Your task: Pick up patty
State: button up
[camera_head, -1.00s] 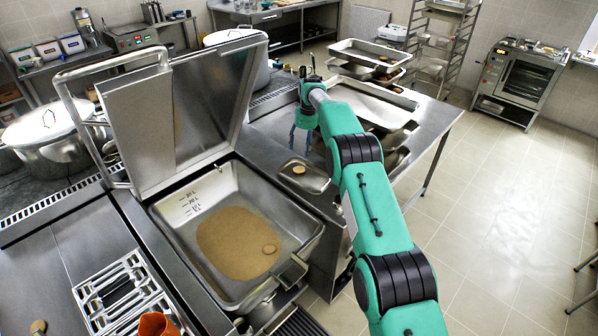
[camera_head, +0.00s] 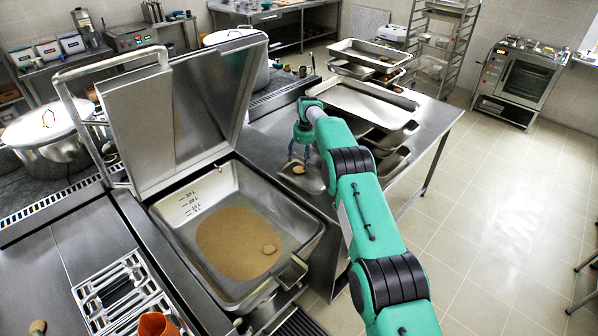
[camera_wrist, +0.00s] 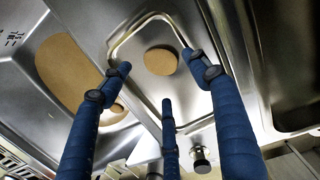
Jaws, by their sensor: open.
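A round brown patty (camera_head: 299,169) lies in a small shallow metal tray (camera_head: 316,184) on the counter right of the large pan. In the wrist view this patty (camera_wrist: 160,61) lies flat in the tray (camera_wrist: 122,50), beyond my fingertips. My gripper (camera_head: 302,155) is above the tray with its blue fingers pointing down. In the wrist view my gripper (camera_wrist: 165,78) has its three fingers spread and nothing between them. Another patty (camera_head: 269,249) lies near the right side of a brown area in the pan.
The open pan (camera_head: 168,208) with its raised lid (camera_head: 170,110) stands left of my arm. Large trays (camera_head: 360,105) lie on the counter beyond the small tray. A rack (camera_head: 115,290) and an orange object (camera_head: 165,322) are at lower left.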

aim_at(299, 169)
jog(key=shift+f, duration=0.1)
jog(key=shift+w+a+f, duration=0.1)
jog(key=shift+a+f, duration=0.05)
jog(key=shift+f, duration=1.1)
jog(key=shift+w+a+f, duration=0.1)
jog(key=shift+f, duration=1.15)
jog(key=c, duration=1.2)
